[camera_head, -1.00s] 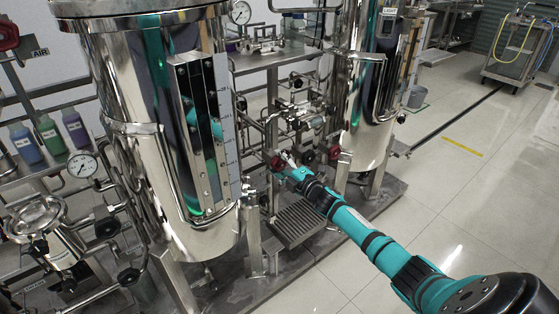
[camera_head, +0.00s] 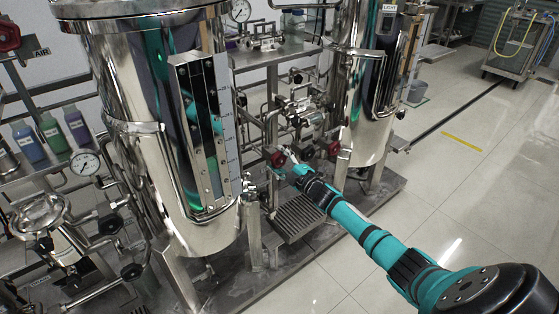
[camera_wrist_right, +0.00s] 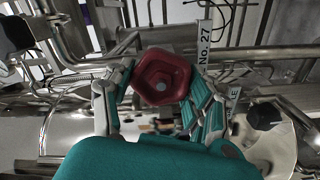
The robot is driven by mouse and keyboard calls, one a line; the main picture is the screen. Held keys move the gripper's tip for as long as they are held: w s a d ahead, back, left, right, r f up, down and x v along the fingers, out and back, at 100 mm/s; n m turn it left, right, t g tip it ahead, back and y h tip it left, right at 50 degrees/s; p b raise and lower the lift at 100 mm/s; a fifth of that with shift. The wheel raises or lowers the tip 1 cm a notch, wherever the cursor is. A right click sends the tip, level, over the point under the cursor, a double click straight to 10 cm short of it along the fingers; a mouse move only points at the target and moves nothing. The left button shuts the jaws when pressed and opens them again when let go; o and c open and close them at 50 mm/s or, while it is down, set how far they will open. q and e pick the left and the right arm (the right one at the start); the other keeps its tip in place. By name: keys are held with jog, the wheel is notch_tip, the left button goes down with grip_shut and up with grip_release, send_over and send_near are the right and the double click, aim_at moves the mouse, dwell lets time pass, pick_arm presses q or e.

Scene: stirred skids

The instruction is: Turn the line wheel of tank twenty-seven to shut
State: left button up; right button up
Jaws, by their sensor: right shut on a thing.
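The line wheel of tank twenty-seven is a dark red handwheel (camera_head: 277,159) on the pipework between the two steel tanks. In the right wrist view the red wheel (camera_wrist_right: 163,77) fills the middle, beside a white tag reading "No. 27" (camera_wrist_right: 204,42). My right gripper (camera_head: 285,163) reaches it from the lower right. In the wrist view the right gripper's fingers (camera_wrist_right: 160,100) stand on either side of the wheel and are shut on its rim. The fingers hide part of the rim. My left gripper is not in view.
Other red wheels (camera_head: 333,149) sit close to the right of the gripper. A large steel tank (camera_head: 150,100) stands left and another (camera_head: 372,140) right. A second tag (camera_wrist_right: 234,93) and a black knob (camera_wrist_right: 264,115) are near the fingers.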

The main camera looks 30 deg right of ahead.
jog(key=o, duration=1.2)
jog(key=shift+c, duration=0.2)
jog(key=s+d, duration=0.1)
jog(key=s, duration=1.1)
